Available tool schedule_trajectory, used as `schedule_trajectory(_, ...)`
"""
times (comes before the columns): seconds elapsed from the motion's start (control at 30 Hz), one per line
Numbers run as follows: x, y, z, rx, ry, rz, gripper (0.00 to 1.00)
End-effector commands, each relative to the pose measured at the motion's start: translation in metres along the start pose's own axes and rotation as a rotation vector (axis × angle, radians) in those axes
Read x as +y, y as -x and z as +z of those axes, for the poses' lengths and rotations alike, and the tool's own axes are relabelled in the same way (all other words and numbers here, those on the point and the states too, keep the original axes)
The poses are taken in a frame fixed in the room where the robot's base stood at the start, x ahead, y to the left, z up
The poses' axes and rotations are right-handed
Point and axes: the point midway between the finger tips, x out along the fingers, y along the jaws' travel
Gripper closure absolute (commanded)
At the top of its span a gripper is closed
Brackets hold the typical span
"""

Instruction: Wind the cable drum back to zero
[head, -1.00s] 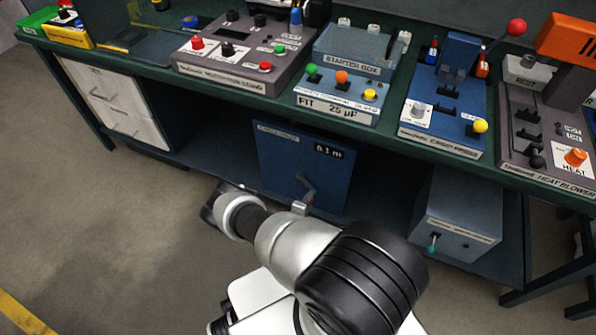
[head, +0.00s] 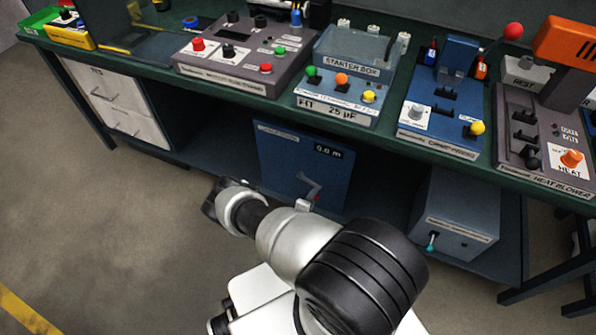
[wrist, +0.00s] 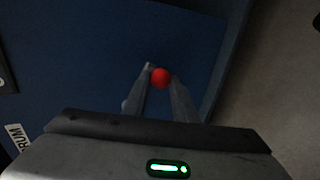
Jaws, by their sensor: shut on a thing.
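The cable drum (head: 280,155) is a blue box under the bench, and its display (head: 327,151) reads 0.0 m. A grey crank (head: 313,186) is on its front face. In the wrist view, the crank's red knob (wrist: 160,78) sits between the two fingers of my gripper (wrist: 159,72), which is shut on it.
A grey box (head: 458,215) with a teal-tipped lever stands under the bench to the right. A white drawer unit (head: 118,105) is at the left. The green bench top (head: 150,65) above carries several devices, including a starter box (head: 350,65). The floor at left is clear.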

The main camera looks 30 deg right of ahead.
Motion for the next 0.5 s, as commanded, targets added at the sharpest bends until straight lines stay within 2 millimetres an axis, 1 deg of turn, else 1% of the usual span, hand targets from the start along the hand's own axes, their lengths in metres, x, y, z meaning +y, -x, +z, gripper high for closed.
schedule_trajectory(0.03,0.008,0.0016,0.0012,0.002,-0.001,0.008,0.88)
schedule_trajectory(0.37,0.0045,0.0032,0.0072,-0.004,0.0,0.002,0.88)
schedule_trajectory(0.5,0.007,0.0062,0.011,-0.007,0.001,-0.001,0.88)
